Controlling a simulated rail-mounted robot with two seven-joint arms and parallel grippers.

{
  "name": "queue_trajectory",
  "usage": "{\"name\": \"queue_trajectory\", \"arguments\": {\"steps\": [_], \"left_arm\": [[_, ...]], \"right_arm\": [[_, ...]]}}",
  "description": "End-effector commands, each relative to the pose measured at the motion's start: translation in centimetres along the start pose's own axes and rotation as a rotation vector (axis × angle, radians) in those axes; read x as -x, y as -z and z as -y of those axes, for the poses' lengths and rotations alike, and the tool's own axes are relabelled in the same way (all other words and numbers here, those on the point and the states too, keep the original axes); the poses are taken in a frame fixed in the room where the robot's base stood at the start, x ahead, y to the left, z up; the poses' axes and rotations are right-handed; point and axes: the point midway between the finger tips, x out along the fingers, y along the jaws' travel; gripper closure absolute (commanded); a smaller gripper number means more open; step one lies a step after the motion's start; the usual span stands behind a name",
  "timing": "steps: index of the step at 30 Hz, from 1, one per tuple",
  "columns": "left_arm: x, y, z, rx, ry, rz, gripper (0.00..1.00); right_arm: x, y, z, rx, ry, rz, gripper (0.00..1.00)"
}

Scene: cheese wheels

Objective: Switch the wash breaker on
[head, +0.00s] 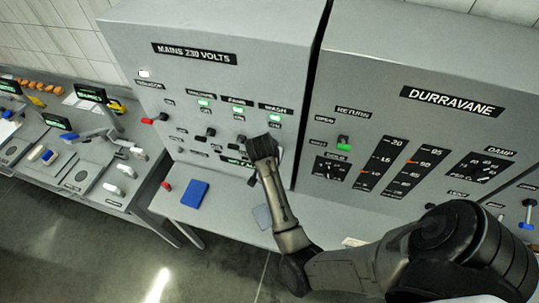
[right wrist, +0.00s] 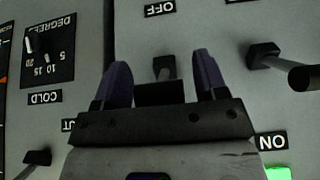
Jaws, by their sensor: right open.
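The mains panel (head: 150,75) stands at the centre left in the head view. Its WASH label (head: 275,107) has a lit green lamp (head: 275,117) below it. My right gripper (head: 262,150) is at the panel below that lamp and hides the wash breaker there. In the right wrist view, which is upside down, my right gripper (right wrist: 162,80) is open. A dark breaker lever (right wrist: 164,66) shows between its fingers, with an OFF label (right wrist: 156,8) above it. I cannot tell whether the fingers touch it or which way it is thrown. My left gripper is not in view.
A neighbouring breaker lever (right wrist: 265,55) sticks out close to the right finger in the right wrist view. The Durravane panel (head: 390,75) stands to the right. A workbench (head: 60,175) is at the left.

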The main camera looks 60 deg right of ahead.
Motion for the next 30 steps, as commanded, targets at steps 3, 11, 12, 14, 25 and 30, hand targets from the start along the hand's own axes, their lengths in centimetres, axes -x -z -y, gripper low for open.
{"name": "queue_trajectory", "arguments": {"steps": [3, 11, 12, 14, 25, 30], "left_arm": [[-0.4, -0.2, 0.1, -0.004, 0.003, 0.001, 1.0], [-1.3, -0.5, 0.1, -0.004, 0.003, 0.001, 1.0], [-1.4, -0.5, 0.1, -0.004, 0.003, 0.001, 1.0], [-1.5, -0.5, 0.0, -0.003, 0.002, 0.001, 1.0], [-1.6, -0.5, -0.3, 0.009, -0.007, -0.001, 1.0], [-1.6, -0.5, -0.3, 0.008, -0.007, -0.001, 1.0]], "right_arm": [[1.1, 0.0, 0.1, -0.002, 0.004, -0.003, 0.34], [4.9, -0.1, 0.1, -0.003, 0.004, -0.002, 0.34], [5.4, -0.1, 0.1, -0.002, 0.004, -0.002, 0.34], [6.0, -0.1, 0.1, -0.002, 0.003, -0.001, 0.34], [7.3, 0.0, 0.0, -0.001, 0.001, 0.0, 0.34], [7.3, 0.0, 0.0, -0.001, 0.001, 0.0, 0.34]]}}
